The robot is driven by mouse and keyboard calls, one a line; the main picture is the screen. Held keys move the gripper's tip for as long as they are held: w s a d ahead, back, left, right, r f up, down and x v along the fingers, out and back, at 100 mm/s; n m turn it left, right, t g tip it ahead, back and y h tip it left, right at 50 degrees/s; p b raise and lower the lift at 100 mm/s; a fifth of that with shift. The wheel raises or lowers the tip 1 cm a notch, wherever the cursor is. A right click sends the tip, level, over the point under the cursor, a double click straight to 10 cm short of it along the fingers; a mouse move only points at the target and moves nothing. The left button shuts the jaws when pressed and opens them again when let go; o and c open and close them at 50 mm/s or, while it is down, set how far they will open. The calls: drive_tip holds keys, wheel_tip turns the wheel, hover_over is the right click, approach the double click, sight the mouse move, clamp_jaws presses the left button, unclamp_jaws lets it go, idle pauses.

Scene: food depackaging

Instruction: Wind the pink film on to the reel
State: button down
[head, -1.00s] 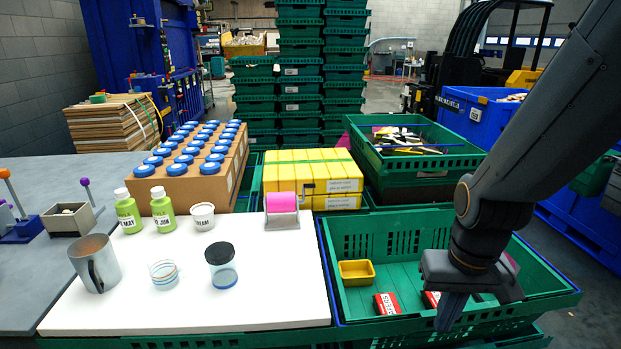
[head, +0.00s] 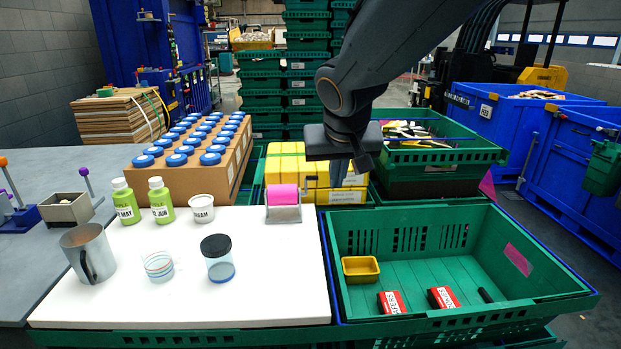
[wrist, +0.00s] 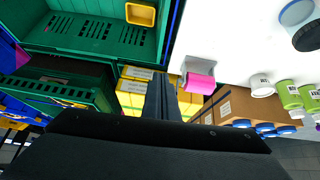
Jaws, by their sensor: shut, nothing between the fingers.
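The pink film (head: 283,195) is a roll in a small grey reel stand (head: 284,214) at the back right corner of the white board. A crank handle (head: 308,183) sticks out at the stand's right side. In the wrist view the pink roll (wrist: 200,83) shows right of the fingers, its stand (wrist: 199,65) beside it. My gripper (head: 338,181) is shut and empty. It points down, to the right of the reel and apart from it, in front of the yellow boxes. Its shut fingers also show in the wrist view (wrist: 161,98).
A green crate (head: 460,306) on the right holds a yellow tray (head: 360,268), red boxes (head: 443,298) and a black item. Pink pieces (head: 517,259) show on its right side. Green bottles (head: 161,200), a white tub (head: 201,208), a black-lidded jar (head: 217,258) and a metal mug (head: 88,252) stand left.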

drive_tip(key=w+a+r+t, duration=0.1)
drive_tip(key=w+a+r, duration=0.2)
drive_tip(key=r, duration=0.1)
approach(314, 177)
drive_tip(key=x, duration=0.5)
drive_tip(key=shift+d+f, duration=0.1)
drive_tip(key=shift+f, duration=0.35)
drive_tip(key=shift+w+f+p, duration=0.35)
drive_tip(key=shift+w+f, duration=0.05)
drive_tip(key=shift+w, duration=0.15)
drive_tip(key=shift+w+r+g+p, duration=0.3)
drive_tip(key=shift+w+g+p, duration=0.15)
drive_tip(key=shift+p, duration=2.9)
drive_tip(key=shift+w+p, duration=0.2)
drive_tip(key=shift+p, duration=0.7)
